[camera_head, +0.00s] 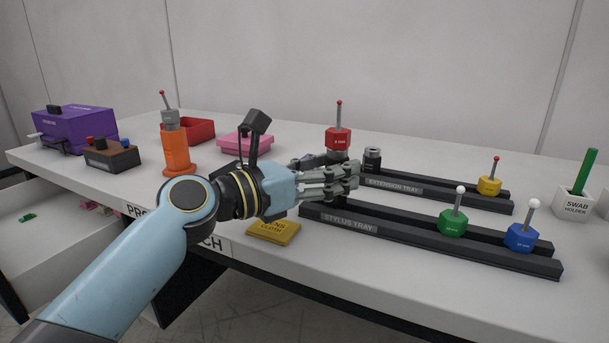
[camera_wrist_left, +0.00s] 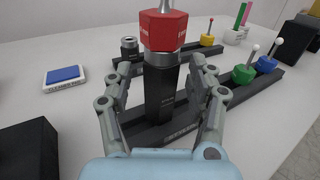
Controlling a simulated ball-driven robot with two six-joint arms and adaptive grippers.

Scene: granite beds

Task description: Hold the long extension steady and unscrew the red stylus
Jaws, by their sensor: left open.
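The red stylus (camera_head: 338,138) is a red hexagonal body with a thin stem and a red ball tip; it points up. In the left wrist view the red stylus (camera_wrist_left: 163,32) sits on a metal collar atop the long extension (camera_wrist_left: 161,95), an upright black post. In the head view my fingers hide most of that post. My left gripper (camera_head: 350,176) is open at the post. In the left wrist view its fingers (camera_wrist_left: 161,78) stand on both sides of the post, below the red body, with gaps visible. My right gripper is not in view.
The extension tray (camera_head: 430,192) holds a short black extension (camera_head: 372,158) and a yellow stylus (camera_head: 490,186). The stylus tray (camera_head: 400,238) in front holds green (camera_head: 453,222) and blue (camera_head: 522,238) styli. A swab holder (camera_head: 577,203) stands right. A lens cloth (camera_head: 272,232) lies near the front edge.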

